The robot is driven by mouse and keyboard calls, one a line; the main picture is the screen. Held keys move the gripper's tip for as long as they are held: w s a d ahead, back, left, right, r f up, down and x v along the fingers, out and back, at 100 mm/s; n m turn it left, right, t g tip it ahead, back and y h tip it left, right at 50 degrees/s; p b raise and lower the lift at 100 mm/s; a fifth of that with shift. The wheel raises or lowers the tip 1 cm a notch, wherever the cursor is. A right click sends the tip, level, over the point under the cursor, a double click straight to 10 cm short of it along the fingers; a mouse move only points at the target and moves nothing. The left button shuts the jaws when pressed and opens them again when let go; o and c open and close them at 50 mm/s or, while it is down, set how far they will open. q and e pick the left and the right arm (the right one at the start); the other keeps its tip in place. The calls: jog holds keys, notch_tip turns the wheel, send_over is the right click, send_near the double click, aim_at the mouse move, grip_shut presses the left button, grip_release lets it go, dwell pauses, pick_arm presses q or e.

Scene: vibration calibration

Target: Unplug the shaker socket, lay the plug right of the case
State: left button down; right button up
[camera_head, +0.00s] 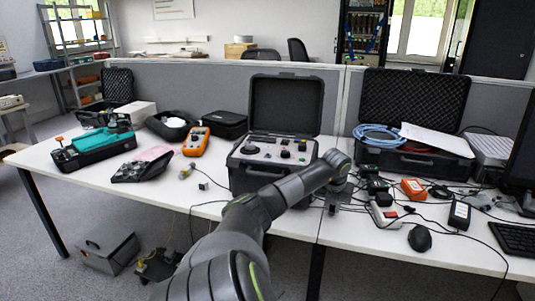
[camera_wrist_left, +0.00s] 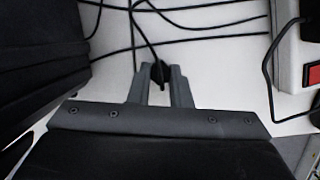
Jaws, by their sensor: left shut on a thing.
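The open black case (camera_head: 285,108) with a grey control panel stands mid-table. My left arm reaches across its front right corner. My left gripper (camera_head: 333,207) is just right of the case, low over the white table. In the left wrist view, the gripper (camera_wrist_left: 159,85) is shut on a small black plug (camera_wrist_left: 158,73) with a thin black cable leading up from it. I cannot tell whether the plug touches the table. The case's dark side (camera_wrist_left: 40,50) fills the left of that view. The shaker socket cannot be made out. My right gripper is not in view.
A white power strip (camera_head: 384,214) with a red switch lies right of the gripper; it also shows in the wrist view (camera_wrist_left: 311,75). Black cables cross the table around it. A mouse (camera_head: 420,239) and a second open case (camera_head: 415,100) are further right. An orange meter (camera_head: 196,141) stands left.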

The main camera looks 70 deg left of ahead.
pick_arm(q)
jog(key=shift+f, duration=0.2)
jog(key=c, duration=1.3)
grip_release()
jog(key=shift+o, duration=0.2)
jog(key=shift+r, duration=0.1)
jog(key=shift+p+v, duration=2.1)
jog(key=shift+v, duration=0.4)
